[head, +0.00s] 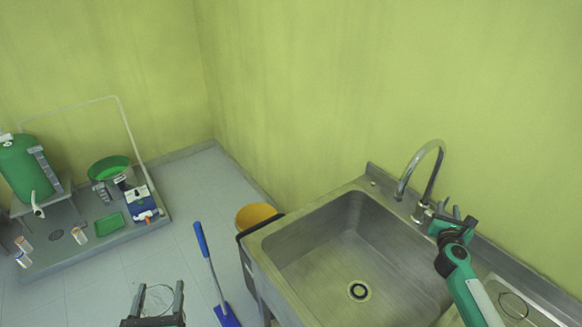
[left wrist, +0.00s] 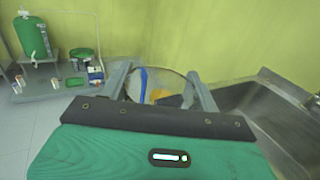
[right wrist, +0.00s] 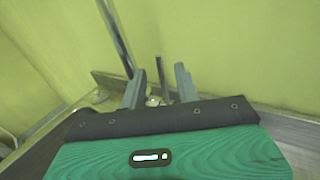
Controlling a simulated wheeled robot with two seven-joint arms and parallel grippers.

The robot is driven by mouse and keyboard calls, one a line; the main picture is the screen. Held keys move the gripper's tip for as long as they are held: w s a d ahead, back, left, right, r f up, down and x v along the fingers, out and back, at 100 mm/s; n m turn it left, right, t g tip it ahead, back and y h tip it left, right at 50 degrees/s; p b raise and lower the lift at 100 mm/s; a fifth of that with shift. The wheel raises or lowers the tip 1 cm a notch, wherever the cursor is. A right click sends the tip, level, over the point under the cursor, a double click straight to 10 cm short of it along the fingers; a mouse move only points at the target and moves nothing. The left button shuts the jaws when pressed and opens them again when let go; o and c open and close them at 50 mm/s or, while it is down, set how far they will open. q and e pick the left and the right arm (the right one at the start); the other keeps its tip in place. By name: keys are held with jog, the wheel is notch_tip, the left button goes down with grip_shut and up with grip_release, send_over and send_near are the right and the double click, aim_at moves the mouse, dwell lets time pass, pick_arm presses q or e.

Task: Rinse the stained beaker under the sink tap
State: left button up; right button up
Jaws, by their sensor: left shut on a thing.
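The beaker (head: 158,300) is clear glass and shows as a faint outline between the fingers of my left gripper (head: 156,302), left of the sink. In the left wrist view, its round rim (left wrist: 155,70) sits between the fingers; I cannot make out the stain. The steel sink (head: 340,250) is empty, with a dark drain. The curved tap (head: 425,155) rises at its back edge; I see no water. My right gripper (head: 453,217) is beside the tap base, fingers apart. In the right wrist view, a thin upright bar (right wrist: 159,72) shows between those fingers, contact unclear.
A yellow bucket (head: 256,215) stands on the floor left of the sink. A blue-handled tool (head: 208,258) stands near it. A thin round outline (head: 514,305) shows on the right-hand drainboard. A platform (head: 75,250) with green equipment is at far left.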

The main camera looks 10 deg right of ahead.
aim_at(447, 201)
jog(key=x, duration=0.6)
jog(key=shift+w+d, duration=0.15)
jog(key=shift+w, duration=0.2)
grip_shut()
